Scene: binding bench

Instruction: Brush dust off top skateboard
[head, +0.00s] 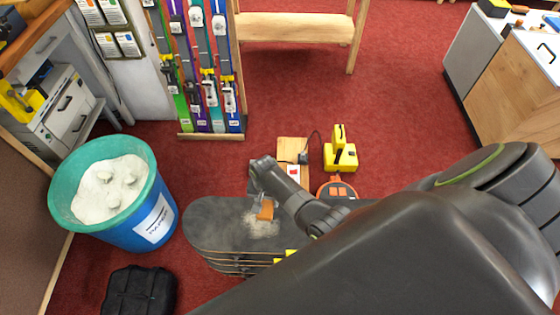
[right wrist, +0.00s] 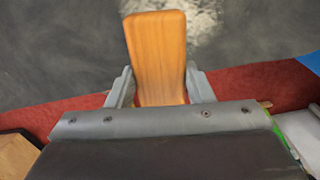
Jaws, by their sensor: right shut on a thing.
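The top skateboard (head: 207,222) is a dark grey deck on a stack of several boards, low in the middle of the head view. A pale dust patch (head: 258,228) lies on it; a light patch (right wrist: 197,20) also shows on the deck in the right wrist view. My right gripper (head: 262,197) is over the deck and shut on the brush (head: 266,211), whose orange-brown wooden handle (right wrist: 157,50) stands between the fingers in the right wrist view. The brush's lower end is at the dust; I cannot tell if it touches. My left gripper is not in view.
A blue bin (head: 150,231) with a teal rim and pale contents stands left of the stack. A black case (head: 138,291) lies below it. A wooden block (head: 291,150) and a yellow tool (head: 341,155) are behind the stack. Upright skis (head: 205,80) stand behind. Red floor is clear further back.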

